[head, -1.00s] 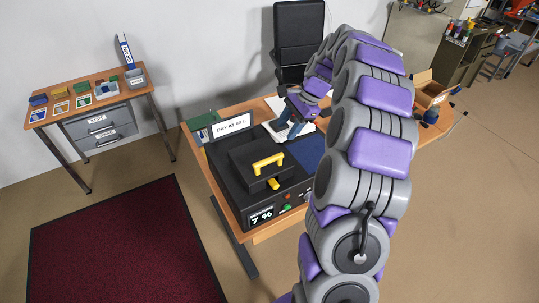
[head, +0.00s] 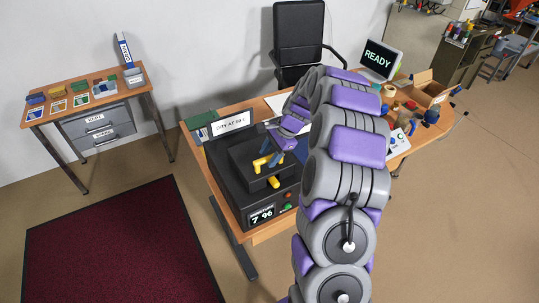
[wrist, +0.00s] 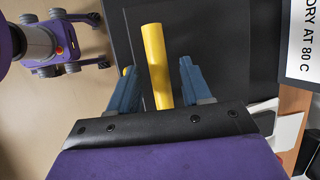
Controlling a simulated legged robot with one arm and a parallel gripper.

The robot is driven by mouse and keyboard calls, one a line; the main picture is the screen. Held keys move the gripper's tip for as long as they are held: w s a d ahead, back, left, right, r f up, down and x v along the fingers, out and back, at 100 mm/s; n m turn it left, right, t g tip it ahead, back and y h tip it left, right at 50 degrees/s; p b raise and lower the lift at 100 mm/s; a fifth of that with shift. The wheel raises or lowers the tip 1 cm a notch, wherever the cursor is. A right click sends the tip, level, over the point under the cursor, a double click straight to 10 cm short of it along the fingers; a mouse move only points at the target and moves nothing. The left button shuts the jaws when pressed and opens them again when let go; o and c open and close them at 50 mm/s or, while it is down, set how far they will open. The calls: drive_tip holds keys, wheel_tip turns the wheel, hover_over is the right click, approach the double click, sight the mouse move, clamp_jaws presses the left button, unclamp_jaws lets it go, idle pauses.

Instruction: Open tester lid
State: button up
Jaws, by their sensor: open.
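The tester (head: 235,190) is a black box on the wooden desk, with a lid (head: 246,152) that looks closed. A yellow bar handle (head: 262,163) stands on the lid, and a smaller yellow piece (head: 273,182) sits at its front. My gripper (head: 274,158) is at the handle. In the wrist view the yellow handle (wrist: 157,65) stands between the two blue fingers of my open gripper (wrist: 157,85), with gaps on both sides. My fingers hide part of the handle in the head view.
A "READY" monitor (head: 380,58), tape and a cardboard box (head: 428,90) are on the desk's right side. A black chair (head: 298,35) is behind. A side table (head: 75,92) stands left.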

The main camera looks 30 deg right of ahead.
drive_tip(key=shift+d+f, duration=0.1)
drive_tip(key=shift+d, duration=0.8)
drive_tip(key=shift+c, duration=1.1)
drive_tip(key=shift+a, duration=0.65)
drive_tip(key=c, duration=0.5)
drive_tip(key=shift+c, duration=0.5)
drive_tip(key=shift+d, duration=0.1)
clamp_jaws()
